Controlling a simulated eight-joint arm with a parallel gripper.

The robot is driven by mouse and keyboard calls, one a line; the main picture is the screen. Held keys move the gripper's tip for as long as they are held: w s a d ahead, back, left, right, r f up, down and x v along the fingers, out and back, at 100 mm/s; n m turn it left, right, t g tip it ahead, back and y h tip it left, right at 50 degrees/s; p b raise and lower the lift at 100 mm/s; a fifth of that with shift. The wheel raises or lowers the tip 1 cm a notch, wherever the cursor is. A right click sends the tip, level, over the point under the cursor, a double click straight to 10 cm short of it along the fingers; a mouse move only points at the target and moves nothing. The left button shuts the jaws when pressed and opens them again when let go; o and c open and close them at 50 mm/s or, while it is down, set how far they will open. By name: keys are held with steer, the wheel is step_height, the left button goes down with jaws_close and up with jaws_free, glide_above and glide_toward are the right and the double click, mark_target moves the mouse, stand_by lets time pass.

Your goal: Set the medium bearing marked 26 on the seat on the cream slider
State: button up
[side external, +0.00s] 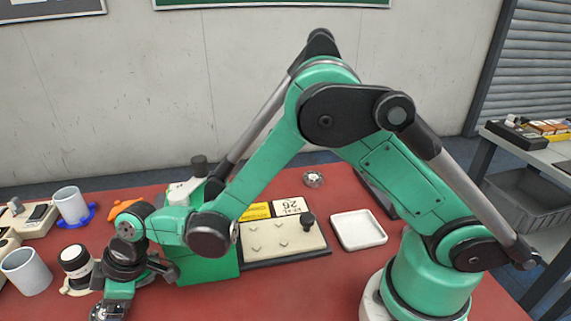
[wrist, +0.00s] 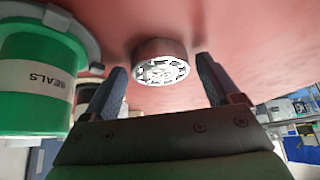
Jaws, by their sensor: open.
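A round metal bearing (wrist: 160,68) lies on the red table in the wrist view, between the spread fingers of my gripper (wrist: 161,75). Clear gaps show on both sides of it; no mark on it is readable. In the side view the end of my arm is low at the bottom left, and its fingertips are not clear. The cream slider (side external: 283,238), with a black knob, lies mid-table beside a white card marked 26 (side external: 290,206). Its seat cannot be made out. Another round metal part (side external: 313,179) lies farther back.
A green container labelled SEALS (wrist: 35,75) stands close left of my gripper in the wrist view. White cups (side external: 27,272) and a dark jar (side external: 75,262) stand at the left. An empty white tray (side external: 358,230) lies right of the slider.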

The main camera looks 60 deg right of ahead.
jaws_close()
stand_by(0.3)
